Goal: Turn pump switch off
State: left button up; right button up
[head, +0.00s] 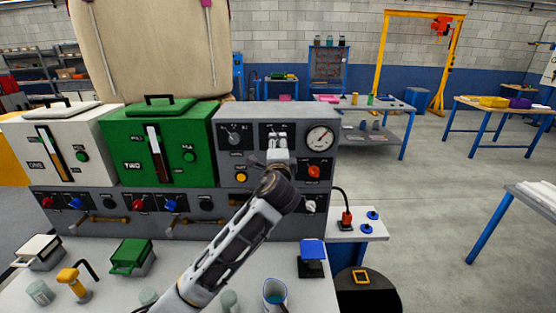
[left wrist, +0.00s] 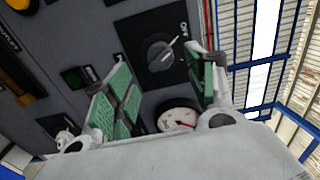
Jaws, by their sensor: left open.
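A grey panel box (head: 228,160) stands on the bench and carries several dials, knobs and a round gauge (head: 320,138). My left gripper (head: 281,150) is in front of its upper middle and covers part of its face. In the left wrist view, the left gripper (left wrist: 160,88) is open with green pads and nothing between them. A grey rotary switch (left wrist: 161,53) with a pale pointer on a black plate lies beyond the fingers, apart from them. Its lettering is too blurred to read fully, so I cannot tell if it is the pump switch. My right gripper is out of view.
A green box (head: 175,170) and a white box (head: 20,142) stand left of the panel box. Below runs a strip of red, blue and black knobs. A blue-topped block (head: 313,249) and a cup (head: 275,292) stand on the bench. Open floor lies to the right.

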pick_arm(q)
jog(key=s, duration=0.6)
jog(key=shift+s, duration=0.35)
